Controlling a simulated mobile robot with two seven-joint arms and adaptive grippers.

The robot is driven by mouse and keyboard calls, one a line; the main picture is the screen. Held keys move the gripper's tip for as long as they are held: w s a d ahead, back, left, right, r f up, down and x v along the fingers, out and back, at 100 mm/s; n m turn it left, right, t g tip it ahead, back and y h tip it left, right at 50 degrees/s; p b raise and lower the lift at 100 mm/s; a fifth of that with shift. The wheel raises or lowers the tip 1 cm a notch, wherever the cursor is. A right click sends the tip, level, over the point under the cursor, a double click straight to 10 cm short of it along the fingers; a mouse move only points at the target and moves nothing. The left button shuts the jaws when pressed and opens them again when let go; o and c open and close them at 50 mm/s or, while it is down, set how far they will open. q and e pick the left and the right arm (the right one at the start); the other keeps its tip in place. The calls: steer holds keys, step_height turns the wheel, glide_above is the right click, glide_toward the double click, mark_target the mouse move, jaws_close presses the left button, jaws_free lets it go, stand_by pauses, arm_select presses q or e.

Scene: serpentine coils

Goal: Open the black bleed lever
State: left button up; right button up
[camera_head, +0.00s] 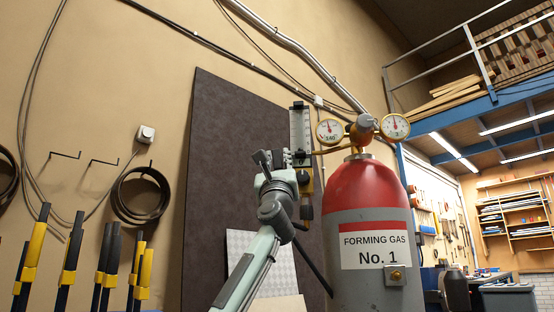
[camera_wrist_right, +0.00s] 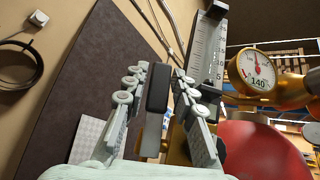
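The black bleed lever (camera_wrist_right: 158,88) stands upright in the middle of the right wrist view, with a brass-coloured part at its lower end. My right gripper (camera_wrist_right: 160,72) has one finger on each side of it. The fingers are apart, and I see narrow gaps beside the lever; whether either pad touches it I cannot tell. In the head view my right gripper (camera_head: 279,158) is at the fitting left of the red and grey cylinder (camera_head: 366,205); there I cannot clearly separate the lever from the fingers. My left gripper is not in view.
A flow meter (camera_head: 301,128) with a scale stands just behind my right gripper. Two gauges, a left one (camera_head: 329,131) and a right one (camera_head: 395,126), sit above the cylinder. A dark panel (camera_head: 225,150) leans behind. Yellow-and-black tools (camera_head: 70,265) stand at left.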

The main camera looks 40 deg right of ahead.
steer(key=shift+o, duration=0.9)
steer(key=shift+f, duration=0.1)
steer(key=v, duration=0.8)
